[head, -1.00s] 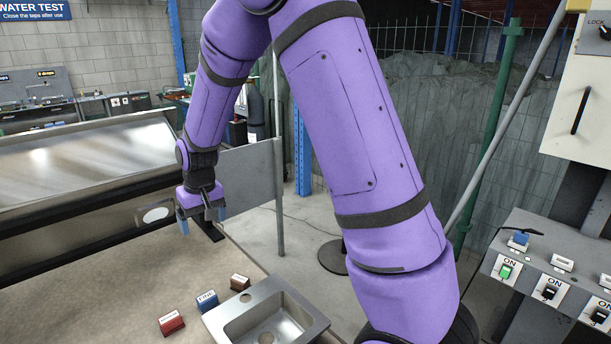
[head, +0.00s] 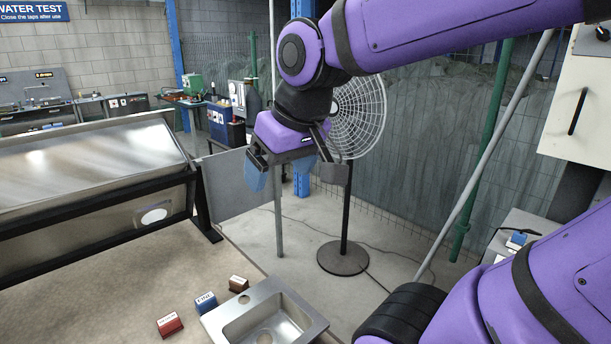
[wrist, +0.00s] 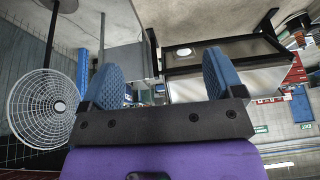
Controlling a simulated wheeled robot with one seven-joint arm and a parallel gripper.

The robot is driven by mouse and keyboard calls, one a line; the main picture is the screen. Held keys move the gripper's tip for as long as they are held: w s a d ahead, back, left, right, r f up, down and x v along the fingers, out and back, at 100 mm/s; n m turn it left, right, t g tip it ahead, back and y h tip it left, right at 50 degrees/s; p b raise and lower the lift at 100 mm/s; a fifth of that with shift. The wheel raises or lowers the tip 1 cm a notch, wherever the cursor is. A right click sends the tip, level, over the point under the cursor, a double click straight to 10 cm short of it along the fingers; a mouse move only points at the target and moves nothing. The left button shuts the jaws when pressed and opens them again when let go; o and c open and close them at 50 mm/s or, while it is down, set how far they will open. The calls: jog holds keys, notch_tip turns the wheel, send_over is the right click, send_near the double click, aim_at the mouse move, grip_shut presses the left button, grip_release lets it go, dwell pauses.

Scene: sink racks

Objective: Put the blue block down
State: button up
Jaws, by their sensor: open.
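The blue block (head: 206,302), with white lettering on its top, rests on the beige counter (head: 120,270) in the head view. It stands between a red block (head: 170,324) and a brown block (head: 238,284), close to the sink's left edge. My gripper (head: 297,178) is open and empty, up in the air beyond the counter's far right edge, well away from the blue block. Its two blue-padded fingers are spread with nothing between them in the wrist view (wrist: 160,85). No block can be made out in the wrist view.
A steel sink (head: 265,315) is at the counter's front right. A sloped metal hood (head: 90,165) spans the counter's back. A standing fan (head: 355,115) is behind my gripper, also in the wrist view (wrist: 45,108). A switch panel (head: 520,238) is at right, partly hidden.

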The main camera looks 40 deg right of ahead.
jog(key=s, duration=0.5)
jog(key=shift+d, duration=0.25)
jog(key=shift+o, duration=0.4)
dwell(0.8)
